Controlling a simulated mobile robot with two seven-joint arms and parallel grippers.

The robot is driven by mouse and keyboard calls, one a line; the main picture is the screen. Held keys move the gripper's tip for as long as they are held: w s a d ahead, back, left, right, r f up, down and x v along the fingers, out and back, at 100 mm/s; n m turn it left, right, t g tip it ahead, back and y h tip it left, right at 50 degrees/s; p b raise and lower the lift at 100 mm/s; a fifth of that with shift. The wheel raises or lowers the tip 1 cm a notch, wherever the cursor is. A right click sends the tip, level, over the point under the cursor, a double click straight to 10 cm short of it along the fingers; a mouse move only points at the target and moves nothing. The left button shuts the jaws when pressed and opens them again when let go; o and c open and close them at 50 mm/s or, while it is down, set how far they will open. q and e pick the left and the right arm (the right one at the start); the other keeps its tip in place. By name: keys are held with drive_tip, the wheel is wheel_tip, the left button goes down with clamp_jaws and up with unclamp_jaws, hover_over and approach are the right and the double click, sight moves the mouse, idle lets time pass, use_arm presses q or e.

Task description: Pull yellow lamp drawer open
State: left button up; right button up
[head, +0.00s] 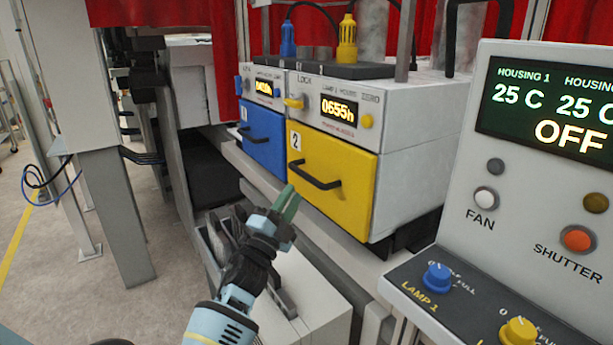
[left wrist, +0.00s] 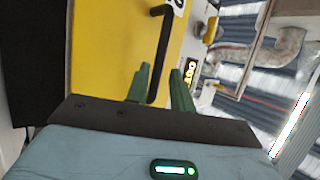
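The yellow lamp drawer (head: 345,180), marked 2, is shut, its front flush with the white lamp housing (head: 420,130). Its black bar handle (head: 316,178) runs across the upper left of the front. My left gripper (head: 290,203) is just in front of the handle's left end, with green fingers. In the left wrist view the left gripper (left wrist: 160,72) is open, and the handle (left wrist: 161,50) lines up in the gap between the fingers. I cannot tell whether they touch it. My right gripper is not in view.
A blue drawer (head: 262,140) with its own handle is left of the yellow one. A control panel (head: 545,180) with knobs stands at the right. A grey ledge (head: 325,232) runs below the drawers. Open floor (head: 60,270) is at the left.

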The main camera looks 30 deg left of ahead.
sight(305, 175)
use_arm(q)
drive_tip(key=x, duration=0.7)
drive_tip(key=shift+w+r+p, duration=0.15)
drive_tip(key=shift+w+p, duration=0.05)
drive_tip(key=shift+p, duration=0.2)
clamp_jaws()
